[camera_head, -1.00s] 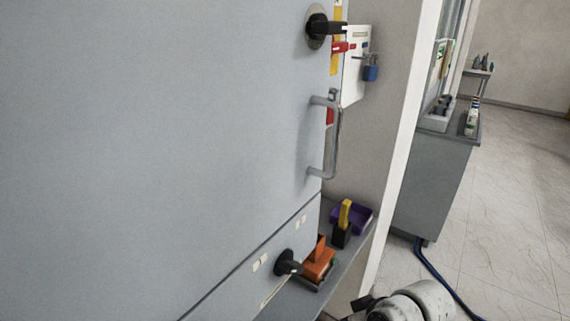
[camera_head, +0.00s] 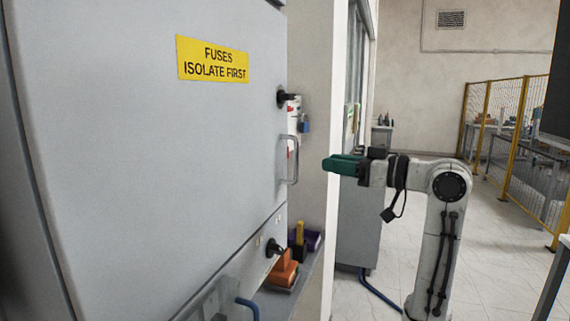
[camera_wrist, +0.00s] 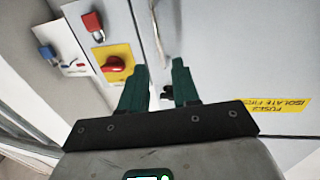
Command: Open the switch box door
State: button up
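The switch box door (camera_head: 150,150) is a large grey panel that looks closed, with a yellow "FUSES ISOLATE FIRST" label (camera_head: 212,60). A D-shaped grey handle (camera_head: 294,160) stands upright near its right edge; it also shows in the wrist view (camera_wrist: 156,35). A black rotary knob (camera_head: 286,97) sits above the handle and shows partly between my fingers in the wrist view (camera_wrist: 167,91). My gripper (camera_head: 328,164) has green fingers. It is to the right of the handle, apart from it. The wrist view shows the fingers spread and empty (camera_wrist: 159,65).
A red switch on a yellow plate (camera_wrist: 114,67), a red padlock (camera_wrist: 92,21) and a blue padlock (camera_head: 305,125) are beside the door. A lower black knob (camera_head: 273,248) and a shelf with orange and purple items (camera_head: 284,270) lie below. Open floor (camera_head: 490,260) is right.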

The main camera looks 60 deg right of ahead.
aim_at(296, 177)
jog(key=w, duration=0.3)
jog(key=w+d+p, duration=0.1)
jog(key=w, duration=0.3)
jog(key=w+p, duration=0.1)
jog(key=w, duration=0.2)
jog(key=shift+w+d+f, duration=0.1)
jog(key=shift+w+d, duration=0.05)
jog(key=shift+w, duration=0.1)
jog(key=shift+c, duration=0.3)
grip_shut()
